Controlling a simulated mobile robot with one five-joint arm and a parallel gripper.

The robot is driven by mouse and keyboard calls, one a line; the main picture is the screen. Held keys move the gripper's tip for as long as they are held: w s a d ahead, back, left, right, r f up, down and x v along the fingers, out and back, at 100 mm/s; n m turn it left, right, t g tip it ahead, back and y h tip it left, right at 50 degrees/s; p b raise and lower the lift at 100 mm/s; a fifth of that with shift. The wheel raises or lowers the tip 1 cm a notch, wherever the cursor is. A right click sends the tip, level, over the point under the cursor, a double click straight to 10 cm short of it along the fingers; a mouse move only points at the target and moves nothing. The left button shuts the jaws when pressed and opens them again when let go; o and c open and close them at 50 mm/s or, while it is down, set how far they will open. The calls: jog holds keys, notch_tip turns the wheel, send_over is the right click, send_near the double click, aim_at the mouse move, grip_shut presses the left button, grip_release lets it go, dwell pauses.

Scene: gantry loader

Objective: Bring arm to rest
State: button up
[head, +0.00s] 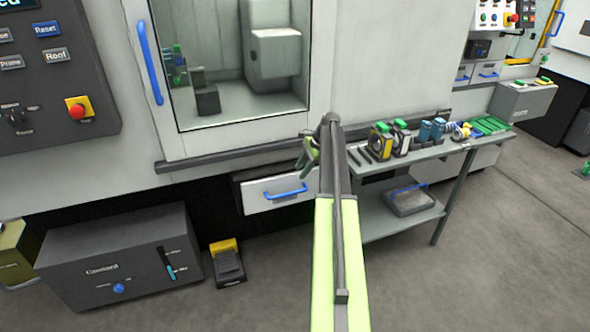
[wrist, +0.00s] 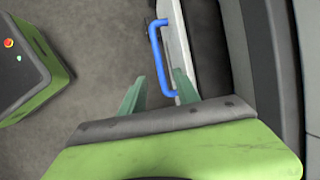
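My arm reaches forward in the head view, and my gripper (head: 309,153) is at its far end, in front of the machine near the ledge below its window. In the wrist view my gripper (wrist: 160,85) shows two green fingers set apart with a gap between them. Nothing is held between the fingers. The blue handle (wrist: 163,55) of a drawer lies beyond the fingertips in that view. The same drawer (head: 265,203) shows in the head view below and left of my gripper, and it looks apart from it.
A side table (head: 365,172) with several tools stands right of my arm. A dark coolant box (head: 120,265) and a yellow-and-black pedal (head: 227,262) are on the floor at left. The machine door has a blue handle (head: 149,62). Floor at lower right is clear.

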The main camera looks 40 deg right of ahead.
jog(key=p+v, duration=0.2)
jog(key=v, duration=0.2)
jog(key=shift+s+d+r, duration=0.1)
jog(key=shift+s+r, duration=0.1)
jog(key=shift+r, duration=0.1)
jog(key=shift+w, duration=0.1)
